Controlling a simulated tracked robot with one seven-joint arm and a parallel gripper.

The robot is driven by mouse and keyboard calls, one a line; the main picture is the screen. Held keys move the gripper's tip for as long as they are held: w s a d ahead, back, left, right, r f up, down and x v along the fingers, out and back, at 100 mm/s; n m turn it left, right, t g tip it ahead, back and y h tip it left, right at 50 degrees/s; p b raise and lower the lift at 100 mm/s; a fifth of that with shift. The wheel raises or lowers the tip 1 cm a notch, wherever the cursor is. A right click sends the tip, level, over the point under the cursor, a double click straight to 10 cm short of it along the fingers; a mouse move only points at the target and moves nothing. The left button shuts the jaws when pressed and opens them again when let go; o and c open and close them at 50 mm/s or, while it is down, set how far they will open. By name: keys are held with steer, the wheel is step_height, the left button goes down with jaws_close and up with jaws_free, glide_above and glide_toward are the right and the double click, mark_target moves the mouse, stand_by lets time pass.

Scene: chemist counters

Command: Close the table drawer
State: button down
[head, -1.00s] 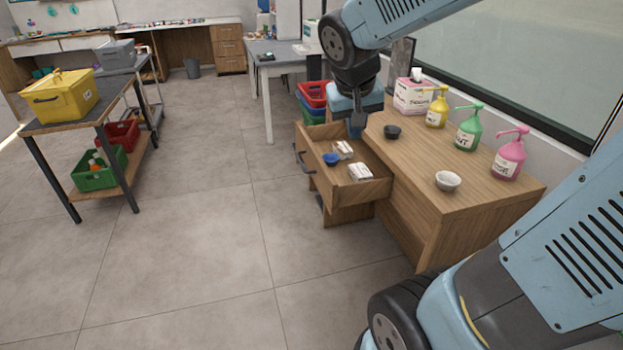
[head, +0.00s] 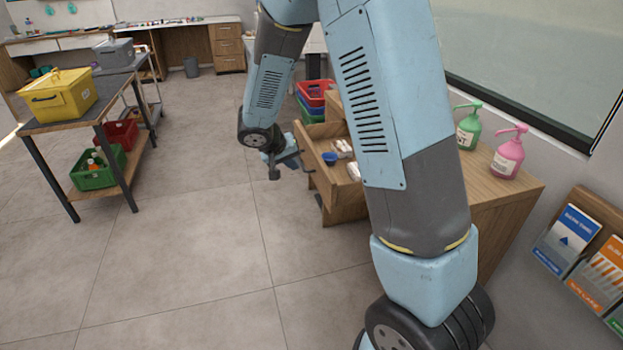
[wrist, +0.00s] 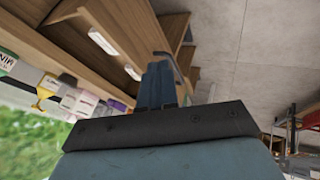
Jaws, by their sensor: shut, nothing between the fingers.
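The wooden table drawer (head: 319,185) stands pulled out from the left side of the wooden table (head: 505,195). In the wrist view the gripper's fingers (wrist: 158,84) are together and empty. The curved handle (wrist: 174,62) shows right by the fingertips; I cannot tell whether they touch.
Green (head: 468,128) and pink (head: 508,152) pump bottles stand on the table. Stacked coloured crates (head: 311,95) are behind the drawer. A leaflet rack (head: 570,250) is at the right. A cart (head: 97,121) stands at the left; the floor between is clear.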

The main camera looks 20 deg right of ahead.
step_height(320, 180, down, 2)
steer(key=a, duration=0.1)
glide_toward(318, 183)
step_height(318, 183, down, 4)
steer(key=w, duration=0.1)
steer(key=shift+w+d, duration=0.25)
steer(key=shift+d, duration=0.75)
steer(key=shift+r, duration=0.1)
